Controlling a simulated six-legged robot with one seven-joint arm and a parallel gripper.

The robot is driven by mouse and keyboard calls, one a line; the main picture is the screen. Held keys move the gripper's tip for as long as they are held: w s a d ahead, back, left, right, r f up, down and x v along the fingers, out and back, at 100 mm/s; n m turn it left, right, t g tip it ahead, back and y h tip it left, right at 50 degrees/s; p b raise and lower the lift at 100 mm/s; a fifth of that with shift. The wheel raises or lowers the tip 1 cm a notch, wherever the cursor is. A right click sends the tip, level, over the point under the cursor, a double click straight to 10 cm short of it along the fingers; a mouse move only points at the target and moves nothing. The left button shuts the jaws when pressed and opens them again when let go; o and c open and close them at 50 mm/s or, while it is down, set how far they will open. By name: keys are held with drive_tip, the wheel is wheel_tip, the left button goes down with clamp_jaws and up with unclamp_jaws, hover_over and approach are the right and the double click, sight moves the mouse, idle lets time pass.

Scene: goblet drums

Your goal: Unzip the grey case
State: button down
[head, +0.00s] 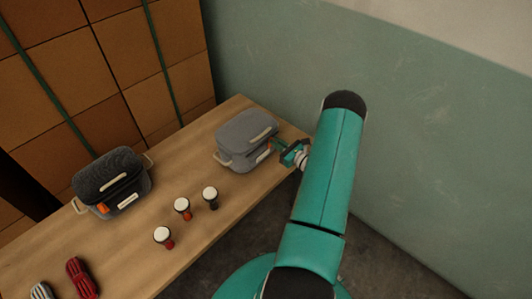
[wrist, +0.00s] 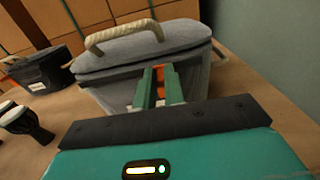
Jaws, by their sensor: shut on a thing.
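The grey case (head: 246,139) stands on the wooden bench near the wall, with a cream handle on its lid and a loop handle at its side. In the wrist view the grey case (wrist: 185,50) fills the middle, and a dark gap shows under its lid. My gripper (head: 276,146) reaches the front right of the case. In the wrist view my gripper's green fingers (wrist: 160,88) are shut on a small orange-red pull tab (wrist: 160,72) at the case front. Most of the tab is hidden between the fingers.
A black case (head: 112,182) with an orange tab stands at the left. Several small goblet drums (head: 182,206) stand on the bench (head: 205,245) in front. Rope bundles (head: 82,279) lie at the lower left. Stacked boxes (head: 110,60) rise behind; a green wall (head: 420,140) is at right.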

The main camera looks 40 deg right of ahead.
drive_tip(key=shift+w+d, duration=0.1)
drive_tip(key=shift+d, duration=2.25)
drive_tip(key=c, duration=1.5)
unclamp_jaws()
drive_tip(key=s, duration=1.4)
drive_tip(key=shift+d, duration=0.15)
